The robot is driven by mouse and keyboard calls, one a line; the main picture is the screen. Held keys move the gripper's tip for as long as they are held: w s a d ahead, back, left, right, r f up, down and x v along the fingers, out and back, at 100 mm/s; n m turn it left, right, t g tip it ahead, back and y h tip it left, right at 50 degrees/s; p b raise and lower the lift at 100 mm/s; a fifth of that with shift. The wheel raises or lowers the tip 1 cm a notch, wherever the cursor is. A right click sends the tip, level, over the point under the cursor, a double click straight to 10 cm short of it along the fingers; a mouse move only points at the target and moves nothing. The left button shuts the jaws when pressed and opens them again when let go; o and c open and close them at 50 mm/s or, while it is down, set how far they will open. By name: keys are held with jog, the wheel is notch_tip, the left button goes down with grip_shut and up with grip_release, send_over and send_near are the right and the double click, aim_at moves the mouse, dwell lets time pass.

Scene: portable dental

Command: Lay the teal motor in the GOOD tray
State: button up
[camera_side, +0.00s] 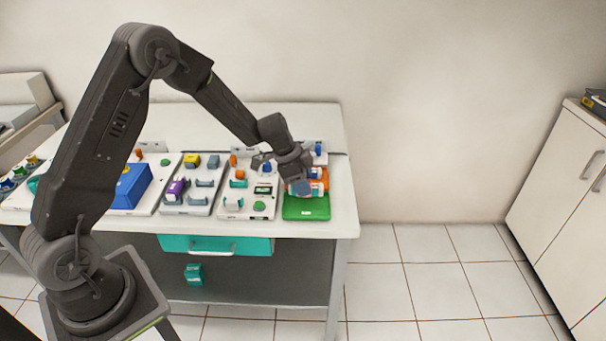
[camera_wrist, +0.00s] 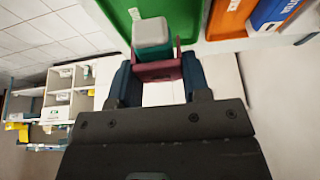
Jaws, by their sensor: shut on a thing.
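My gripper (camera_wrist: 158,66) is shut on the teal motor (camera_wrist: 152,52), which has a pale grey block-like end and a maroon part between the fingers. In the side view my gripper (camera_side: 298,178) is at the right end of the table, over the border of the green and orange trays. The held motor is small and hard to make out there. The green tray (camera_side: 306,211) has a small white label, too small to read, and its visible floor is bare. It also shows in the wrist view (camera_wrist: 185,14). I cannot tell whether the motor touches it.
An orange tray (camera_side: 322,179) with a blue thing sits behind the green one. Left of them are white boards with small coloured parts (camera_side: 260,207) and a blue box (camera_side: 131,187). A teal drawer (camera_side: 215,245) is under the table top. Floor to the right is clear.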

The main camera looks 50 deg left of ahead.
jog(key=shift+f, duration=2.25)
jog(key=o, duration=1.2)
jog(key=s+r+n, duration=0.1)
jog(key=s+r, duration=0.3)
jog(key=r, duration=0.6)
jog(key=s+r, duration=0.4)
jog(key=r, duration=0.5)
jog(key=s+d+r+n+y, duration=0.1)
jog(key=s+d+r+n, duration=0.1)
jog(key=s, duration=0.5)
jog(key=s+d+r+n+t+y, duration=0.1)
jog(key=s+r+n, duration=0.2)
jog(key=s, duration=0.4)
jog(key=s+d+r+n+t+y, duration=0.1)
jog(key=s+d+r+n, duration=0.1)
jog(key=s, duration=0.6)
jog(key=shift+d+r+n, duration=0.35)
jog(key=shift+r+n, duration=0.15)
jog(key=shift+r, duration=0.25)
